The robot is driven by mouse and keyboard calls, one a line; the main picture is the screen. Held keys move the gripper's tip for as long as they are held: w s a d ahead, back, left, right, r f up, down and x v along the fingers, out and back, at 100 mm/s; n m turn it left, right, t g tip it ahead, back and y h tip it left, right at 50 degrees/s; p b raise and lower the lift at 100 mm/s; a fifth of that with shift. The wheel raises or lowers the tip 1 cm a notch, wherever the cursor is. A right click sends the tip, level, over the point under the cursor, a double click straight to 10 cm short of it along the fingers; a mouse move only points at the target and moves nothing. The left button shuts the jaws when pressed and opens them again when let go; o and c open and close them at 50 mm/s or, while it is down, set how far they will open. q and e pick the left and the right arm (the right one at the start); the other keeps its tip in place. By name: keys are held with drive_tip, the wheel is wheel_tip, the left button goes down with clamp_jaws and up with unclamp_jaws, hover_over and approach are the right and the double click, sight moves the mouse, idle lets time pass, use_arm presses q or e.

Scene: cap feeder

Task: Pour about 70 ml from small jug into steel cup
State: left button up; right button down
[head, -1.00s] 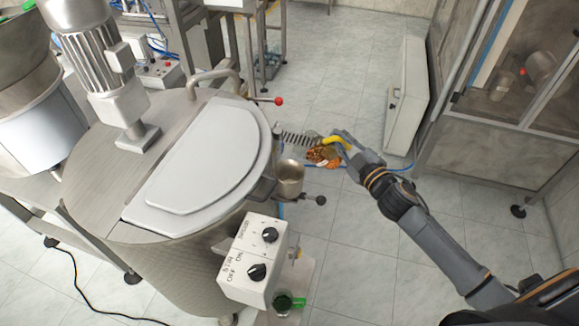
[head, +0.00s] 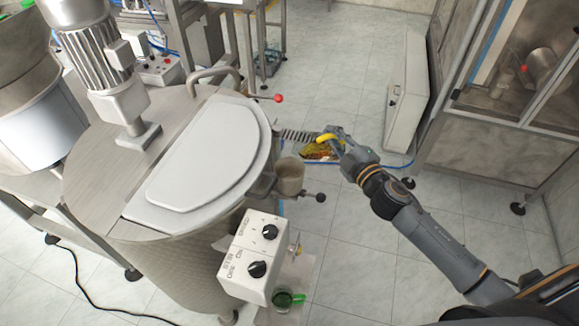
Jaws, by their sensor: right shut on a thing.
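The steel cup (head: 289,177) stands mouth up on the right side of the big steel vat, beside a lever with a dark knob. My right gripper (head: 335,140) is beyond the cup and to its right, shut on a yellow handle (head: 327,138). A small orange and brown patterned body (head: 317,151) shows just below that handle; I take it for the small jug. Its tilt and contents are too small to make out. The jug and cup look apart in the picture. My left gripper is not in view.
A white control box (head: 252,258) with two black knobs juts from the vat near the cup. A green-handled vessel (head: 285,299) stands below it. A red-knobbed lever (head: 277,98) sticks out behind the cup.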

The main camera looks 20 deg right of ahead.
drive_tip(key=shift+a+r, duration=0.15)
drive_tip(key=shift+r, duration=0.1)
drive_tip(key=shift+a+f+n, duration=0.1)
drive_tip(key=shift+a+n, duration=0.15)
drive_tip(key=shift+n, duration=0.25)
drive_tip(key=shift+s, duration=0.25)
drive_tip(key=shift+s, duration=0.25)
drive_tip(key=shift+s+f, duration=0.1)
drive_tip(key=shift+s+a, duration=0.15)
drive_tip(key=shift+s+a+n, duration=0.1)
drive_tip(key=shift+a+n, duration=0.15)
drive_tip(key=shift+n, duration=0.25)
idle(0.6)
drive_tip(key=shift+a, duration=0.25)
idle(0.4)
